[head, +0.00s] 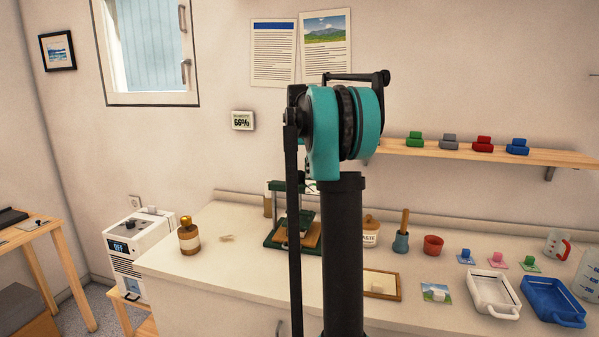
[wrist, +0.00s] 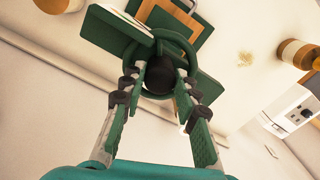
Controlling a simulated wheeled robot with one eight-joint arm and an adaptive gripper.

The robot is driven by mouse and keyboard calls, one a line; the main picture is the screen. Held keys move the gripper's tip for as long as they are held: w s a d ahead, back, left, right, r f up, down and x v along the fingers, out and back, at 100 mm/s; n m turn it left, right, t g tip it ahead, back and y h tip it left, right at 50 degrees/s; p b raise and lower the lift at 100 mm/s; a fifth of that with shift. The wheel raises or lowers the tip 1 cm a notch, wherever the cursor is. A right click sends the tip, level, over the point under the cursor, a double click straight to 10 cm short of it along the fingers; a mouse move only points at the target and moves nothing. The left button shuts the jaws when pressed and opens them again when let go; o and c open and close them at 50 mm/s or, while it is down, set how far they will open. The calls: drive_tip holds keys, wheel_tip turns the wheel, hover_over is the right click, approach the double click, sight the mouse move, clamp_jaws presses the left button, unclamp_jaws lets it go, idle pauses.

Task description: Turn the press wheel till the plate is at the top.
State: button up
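The green press (head: 278,240) stands on the counter, partly hidden behind my arm in the head view. In the wrist view its round green wheel (wrist: 186,45) with a dark centre lies just ahead of my gripper (wrist: 160,84). The two fingers are spread apart, one at each side of the wheel's dark centre, with their tips overlapping the ring in the picture. I cannot tell whether they touch it. Green parts of the press (wrist: 112,35) and a wooden board (wrist: 170,14) show beyond the wheel. The plate's height cannot be made out. My gripper is hidden in the head view.
White (head: 493,292) and blue (head: 552,301) trays lie farther right. A wall shelf (head: 470,151) is above.

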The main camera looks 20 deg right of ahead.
drive_tip(key=c, duration=0.4)
drive_tip(key=shift+n, duration=0.3)
drive_tip(key=n, duration=0.4)
drive_tip(key=shift+n, duration=0.3)
drive_tip(key=n, duration=0.4)
drive_tip(key=shift+n, duration=2.2)
drive_tip(key=o, duration=1.1)
